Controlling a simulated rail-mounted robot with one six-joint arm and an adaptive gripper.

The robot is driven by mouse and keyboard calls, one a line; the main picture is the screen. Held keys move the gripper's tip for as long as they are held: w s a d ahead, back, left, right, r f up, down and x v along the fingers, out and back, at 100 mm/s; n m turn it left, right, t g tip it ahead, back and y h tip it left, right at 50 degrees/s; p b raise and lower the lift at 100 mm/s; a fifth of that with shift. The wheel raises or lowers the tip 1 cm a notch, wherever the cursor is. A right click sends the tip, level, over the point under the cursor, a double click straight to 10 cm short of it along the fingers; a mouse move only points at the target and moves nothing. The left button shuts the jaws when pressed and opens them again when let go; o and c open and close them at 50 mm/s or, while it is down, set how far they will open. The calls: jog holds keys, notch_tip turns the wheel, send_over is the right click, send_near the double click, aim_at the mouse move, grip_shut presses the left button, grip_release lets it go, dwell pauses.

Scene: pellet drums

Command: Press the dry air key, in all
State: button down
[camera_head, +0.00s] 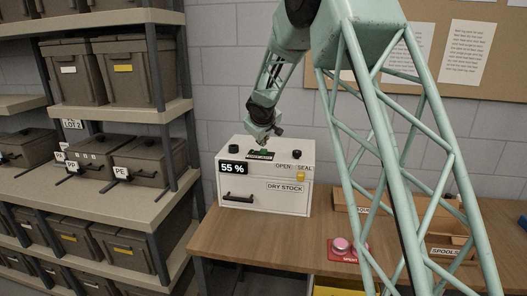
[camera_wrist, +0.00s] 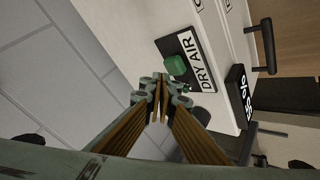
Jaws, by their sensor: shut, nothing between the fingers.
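The dry air key is a green button (camera_wrist: 175,65) on a black plate with a white DRY AIR label (camera_wrist: 199,62) in the wrist view. It sits on top of the white DRY STOCK cabinet (camera_head: 240,183), whose front display reads 55 %. In the head view the green key and label (camera_head: 260,155) are small, just below my gripper (camera_head: 262,141). In the wrist view my gripper (camera_wrist: 160,92) is shut and empty, its fingertips beside the key in the picture. The key is not covered by the fingers. I cannot tell whether they touch anything.
The cabinet also carries OPEN and SEAL labels, a yellow part (camera_head: 300,176) and black knobs (camera_head: 234,153) on top. A red pad with a pink button (camera_head: 341,245) lies on the wooden bench (camera_head: 225,232). Shelves with grey bins (camera_head: 135,70) stand left.

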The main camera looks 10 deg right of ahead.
aim_at(263, 150)
jog(key=shift+f+b, duration=1.05)
jog(key=shift+b, duration=0.3)
dwell(1.7)
jog(key=shift+r, duration=0.15)
dwell(0.3)
jog(key=shift+r+p, duration=0.8)
jog(key=shift+r, duration=0.1)
jog(key=shift+r+p, duration=2)
jog(key=shift+r, duration=0.5)
